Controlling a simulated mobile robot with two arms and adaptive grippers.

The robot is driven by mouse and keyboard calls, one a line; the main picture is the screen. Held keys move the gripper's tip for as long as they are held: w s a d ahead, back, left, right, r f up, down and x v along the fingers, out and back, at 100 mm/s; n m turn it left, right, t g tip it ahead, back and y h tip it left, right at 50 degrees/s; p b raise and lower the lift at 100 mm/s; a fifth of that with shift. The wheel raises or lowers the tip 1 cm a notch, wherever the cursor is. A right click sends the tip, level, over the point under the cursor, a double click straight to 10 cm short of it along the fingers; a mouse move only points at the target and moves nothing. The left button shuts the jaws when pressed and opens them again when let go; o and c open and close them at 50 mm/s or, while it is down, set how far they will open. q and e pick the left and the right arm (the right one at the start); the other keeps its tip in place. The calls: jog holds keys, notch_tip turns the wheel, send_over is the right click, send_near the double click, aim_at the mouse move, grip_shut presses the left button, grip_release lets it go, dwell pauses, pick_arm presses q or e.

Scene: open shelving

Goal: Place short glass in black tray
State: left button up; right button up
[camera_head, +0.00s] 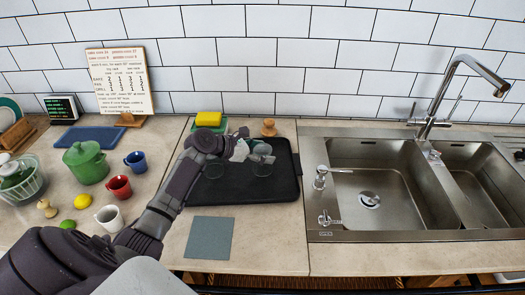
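The black tray (285,186) lies on the counter left of the sink. A clear glass (263,165) shows over the tray's right half, just right of my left gripper (247,148). The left gripper is above the tray's back half, very close to the right glass. Its fingers are small and overlap the glass, so I cannot tell whether they are closed on it. My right gripper is not in view.
A double steel sink (372,190) with a tall faucet (440,105) is on the right. Left of my arm are a green pot (86,163), red mug (119,188), blue mug (136,160) and white mug (109,218). A grey-blue square mat (209,239) lies in front.

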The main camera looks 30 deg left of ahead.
pick_arm(q)
jog(key=shift+o, duration=0.7)
jog(key=shift+r, duration=0.1)
jog(key=v, duration=1.2)
jog(key=shift+b, duration=0.4)
